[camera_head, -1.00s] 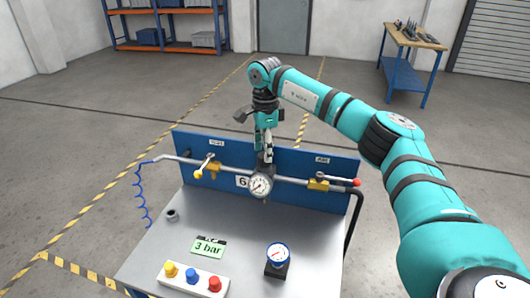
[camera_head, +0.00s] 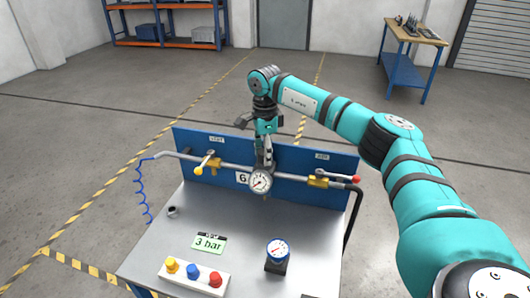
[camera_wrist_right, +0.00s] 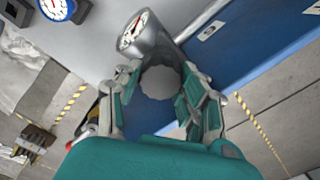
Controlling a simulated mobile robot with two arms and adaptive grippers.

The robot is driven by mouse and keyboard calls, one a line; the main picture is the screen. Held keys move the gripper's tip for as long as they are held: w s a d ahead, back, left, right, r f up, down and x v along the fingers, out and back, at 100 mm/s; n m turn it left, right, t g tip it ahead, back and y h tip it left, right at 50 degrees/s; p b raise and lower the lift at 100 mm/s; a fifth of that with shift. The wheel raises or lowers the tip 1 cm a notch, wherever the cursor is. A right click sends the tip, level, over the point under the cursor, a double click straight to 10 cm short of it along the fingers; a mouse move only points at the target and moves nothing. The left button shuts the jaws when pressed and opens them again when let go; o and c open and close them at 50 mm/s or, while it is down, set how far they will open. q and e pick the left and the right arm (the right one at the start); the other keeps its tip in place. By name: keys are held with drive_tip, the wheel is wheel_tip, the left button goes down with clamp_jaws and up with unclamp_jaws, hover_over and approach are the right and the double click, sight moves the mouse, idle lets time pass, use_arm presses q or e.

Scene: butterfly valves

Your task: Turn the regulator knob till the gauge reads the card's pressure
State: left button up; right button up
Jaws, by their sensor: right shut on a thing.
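The regulator knob (camera_wrist_right: 162,82) is a grey, scalloped round knob above the round white pressure gauge (camera_head: 260,182) on the pipe. My right gripper (camera_head: 264,163) points down from above and is shut on the knob, with a finger on each side in the wrist view (camera_wrist_right: 162,92). The gripper partly hides the knob in the head view. The gauge also shows in the wrist view (camera_wrist_right: 133,30); its needle is too small to read surely. The green-edged card (camera_head: 209,243) lies on the bench and reads "3 bar". My left gripper is out of view.
Yellow valves (camera_head: 213,162) and (camera_head: 318,182) flank the regulator on the pipe, before a blue panel (camera_head: 310,160). A second blue-rimmed gauge (camera_head: 277,249) stands on the bench. A button box (camera_head: 193,278) sits at the front. The bench's left middle is mostly clear.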

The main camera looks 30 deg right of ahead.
drive_tip(key=m, duration=0.5)
drive_tip(key=shift+m, duration=0.3)
drive_tip(key=m+p, duration=0.1)
drive_tip(key=m, duration=1)
drive_tip(key=shift+a+m, duration=0.1)
drive_tip(key=shift+m, duration=0.2)
drive_tip(key=m, duration=0.5)
drive_tip(key=shift+p, duration=0.35)
drive_tip(key=shift+m, duration=0.3)
drive_tip(key=o, duration=0.9)
